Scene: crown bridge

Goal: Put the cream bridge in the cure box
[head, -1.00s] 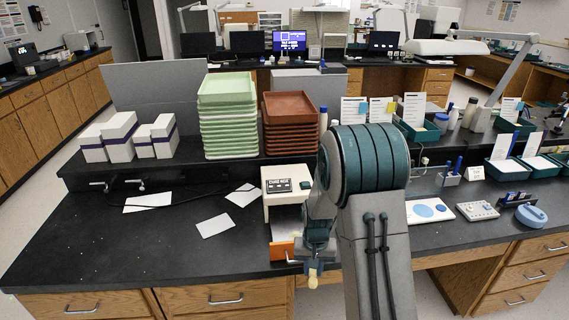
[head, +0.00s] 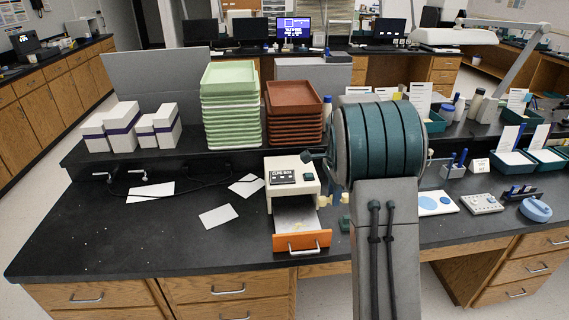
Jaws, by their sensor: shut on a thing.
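The cure box (head: 292,174) is a cream box with a dark labelled panel, standing on the black bench near the middle. Its drawer (head: 301,242) is pulled out towards me, with an orange front, a metal handle and a grey floor. A small pale patch shows on the drawer floor, too small to identify. My arm (head: 380,140) stands just right of the box and covers what lies behind it. My gripper is hidden behind the arm. I cannot pick out the cream bridge; small cream pieces (head: 345,198) show between box and arm, unclear in kind.
Green trays (head: 230,105) and brown trays (head: 294,112) are stacked on the raised shelf, beside white boxes (head: 123,127). Papers (head: 218,216) lie left of the cure box. A blue round container (head: 532,210) and a keypad-like device (head: 482,204) stand right. The bench's left front is clear.

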